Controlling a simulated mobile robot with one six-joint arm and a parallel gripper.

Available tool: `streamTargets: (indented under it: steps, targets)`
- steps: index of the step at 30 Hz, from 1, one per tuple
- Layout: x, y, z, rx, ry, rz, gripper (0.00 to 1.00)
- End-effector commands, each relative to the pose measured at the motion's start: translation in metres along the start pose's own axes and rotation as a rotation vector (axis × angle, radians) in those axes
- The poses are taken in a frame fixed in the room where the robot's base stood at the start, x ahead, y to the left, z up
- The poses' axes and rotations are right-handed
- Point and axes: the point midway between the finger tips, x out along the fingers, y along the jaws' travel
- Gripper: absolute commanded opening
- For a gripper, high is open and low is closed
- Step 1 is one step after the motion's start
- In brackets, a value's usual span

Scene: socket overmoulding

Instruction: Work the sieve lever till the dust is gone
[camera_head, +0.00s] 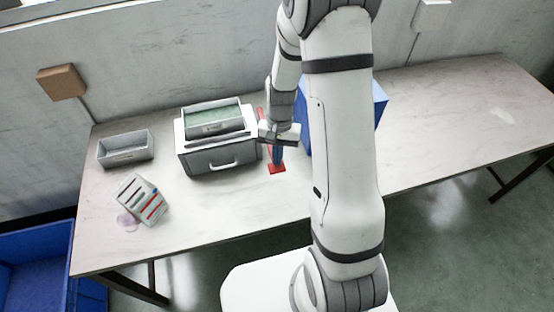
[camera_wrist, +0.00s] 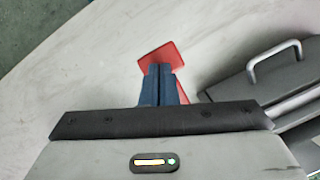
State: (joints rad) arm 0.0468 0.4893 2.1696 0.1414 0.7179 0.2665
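The sieve (camera_head: 222,152) is a grey and white box on the table with a tray of greenish mesh (camera_head: 213,117) on top. A red lever (camera_head: 277,169) is at its right side; its flat square end also shows in the wrist view (camera_wrist: 158,54), with a red strip running back past my right finger. My gripper (camera_head: 277,163) is at this lever, and its blue fingers (camera_wrist: 160,68) look shut side by side over the red end. I see nothing between them; whether they touch the lever is unclear. Dust cannot be made out on the mesh.
A grey open bin (camera_head: 126,149) stands left of the sieve. A white rack with coloured strips (camera_head: 143,199) is at the front left, beside a pinkish patch. A blue box (camera_head: 378,101) stands behind my arm. The table (camera_head: 460,110) is clear to the right.

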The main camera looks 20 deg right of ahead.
Motion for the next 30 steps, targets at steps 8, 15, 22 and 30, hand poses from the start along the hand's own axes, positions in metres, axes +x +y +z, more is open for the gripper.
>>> streamTargets:
  steps: [8,15,22,30]
  targets:
    - [0.0,0.001,0.001,0.0,-0.004,0.002,0.0]
    - [-0.015,0.001,-0.021,0.001,-0.001,0.001,0.0]
    - [-0.017,0.0,-0.026,0.0,-0.002,0.001,0.0]
    - [-0.032,0.0,-0.027,0.0,0.002,-0.001,0.0]
